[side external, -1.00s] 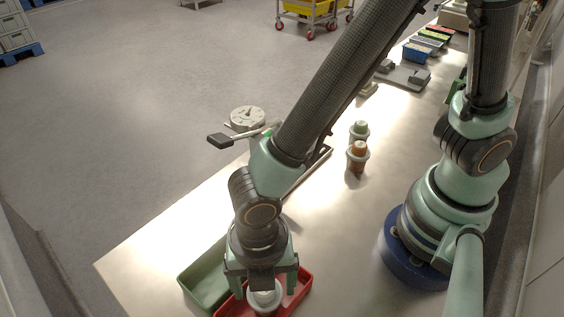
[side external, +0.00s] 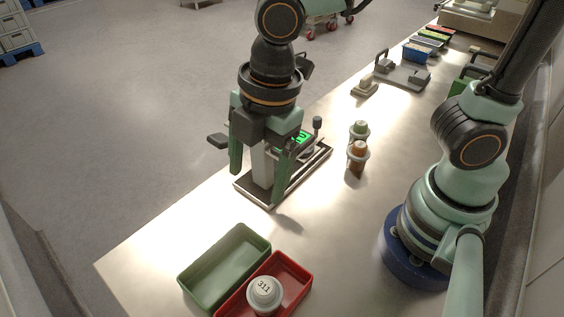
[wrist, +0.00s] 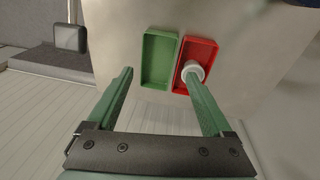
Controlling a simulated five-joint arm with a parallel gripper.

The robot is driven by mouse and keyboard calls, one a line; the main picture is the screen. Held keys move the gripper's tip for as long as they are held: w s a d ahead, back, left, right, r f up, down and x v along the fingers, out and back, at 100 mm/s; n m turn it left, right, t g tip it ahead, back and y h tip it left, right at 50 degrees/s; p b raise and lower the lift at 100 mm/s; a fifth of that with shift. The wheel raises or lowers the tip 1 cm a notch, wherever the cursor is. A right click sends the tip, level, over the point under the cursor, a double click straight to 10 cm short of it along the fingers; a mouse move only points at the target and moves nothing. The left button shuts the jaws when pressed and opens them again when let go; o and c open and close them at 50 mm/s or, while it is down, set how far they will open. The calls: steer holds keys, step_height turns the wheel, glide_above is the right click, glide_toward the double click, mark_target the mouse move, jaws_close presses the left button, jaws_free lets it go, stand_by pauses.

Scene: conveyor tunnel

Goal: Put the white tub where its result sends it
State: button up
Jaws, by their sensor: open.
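The white tub (side external: 264,292), marked 311 on its lid, sits upright in the red tray (side external: 303,277) at the front of the table. It also shows in the wrist view (wrist: 192,71) inside the red tray (wrist: 207,47). The green tray (side external: 222,263) stands beside the red one and is empty; it also shows in the wrist view (wrist: 157,60). My gripper (side external: 255,190) is open and empty, raised in front of a device with a lit green display (side external: 302,138). The display's reading is partly hidden by my gripper.
Two small tubs, one with a green top (side external: 359,130) and one with an orange top (side external: 358,150), stand mid-table. A grey fixture (side external: 402,73) and a blue bin (side external: 417,53) are farther back. The table between trays and small tubs is clear.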

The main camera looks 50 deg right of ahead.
steer(key=w+d+r+m+t, duration=0.2)
steer(key=d+r+m, duration=0.1)
steer(key=d+m, duration=0.6)
steer(key=w+d+r+m+t+h, duration=0.1)
steer(key=w+d+r+m+t, duration=0.1)
steer(key=d+m, duration=0.7)
steer(key=shift+w+d+r+m, duration=0.25)
steer(key=shift+d+r, duration=0.2)
steer(key=shift+d, duration=0.65)
